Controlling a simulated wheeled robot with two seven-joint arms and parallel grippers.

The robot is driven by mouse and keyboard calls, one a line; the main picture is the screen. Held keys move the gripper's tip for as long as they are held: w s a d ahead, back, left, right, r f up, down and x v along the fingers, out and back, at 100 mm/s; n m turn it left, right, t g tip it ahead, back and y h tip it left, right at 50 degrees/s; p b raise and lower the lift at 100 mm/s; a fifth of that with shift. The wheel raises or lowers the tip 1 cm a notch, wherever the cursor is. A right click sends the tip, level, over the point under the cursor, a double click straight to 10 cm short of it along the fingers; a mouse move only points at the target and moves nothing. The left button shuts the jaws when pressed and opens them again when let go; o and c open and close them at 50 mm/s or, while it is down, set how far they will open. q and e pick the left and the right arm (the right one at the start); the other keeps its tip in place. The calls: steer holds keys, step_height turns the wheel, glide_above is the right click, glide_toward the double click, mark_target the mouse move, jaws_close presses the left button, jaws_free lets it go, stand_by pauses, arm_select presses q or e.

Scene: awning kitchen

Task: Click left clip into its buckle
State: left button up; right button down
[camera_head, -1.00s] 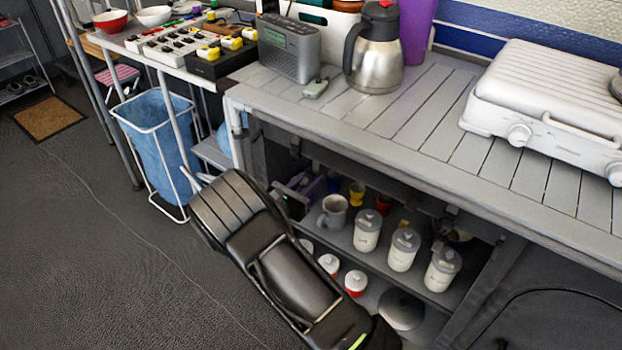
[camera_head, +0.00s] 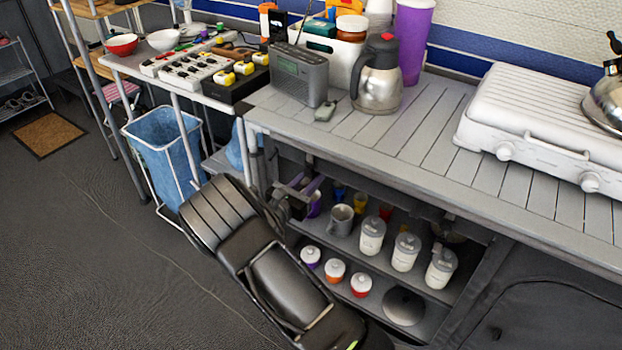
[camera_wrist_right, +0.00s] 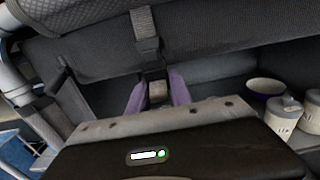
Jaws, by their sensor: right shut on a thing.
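My right gripper (camera_head: 306,188) is at the left end of the open shelf under the counter, mostly hidden behind my own arm in the head view. In the right wrist view, its purple fingers (camera_wrist_right: 158,93) are shut on a small grey-beige piece, the left clip (camera_wrist_right: 157,91). Just above it a dark strap (camera_wrist_right: 144,22) hangs down over the rolled dark fabric, with a dark buckle-like end (camera_wrist_right: 149,47) close to the clip. I cannot tell whether clip and buckle touch. My left gripper is not in view.
The counter (camera_head: 420,125) above carries a radio (camera_head: 297,76), a steel jug (camera_head: 377,80) and a white grill (camera_head: 535,115). A blue bin (camera_head: 160,145) stands left.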

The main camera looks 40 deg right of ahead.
steer(key=c, duration=1.3)
jaws_free()
steer(key=shift+a+r, duration=0.15)
steer(key=v, duration=0.7)
steer(key=shift+s+a+p, duration=0.15)
steer(key=shift+a+p, duration=0.15)
steer(key=shift+a, duration=0.1)
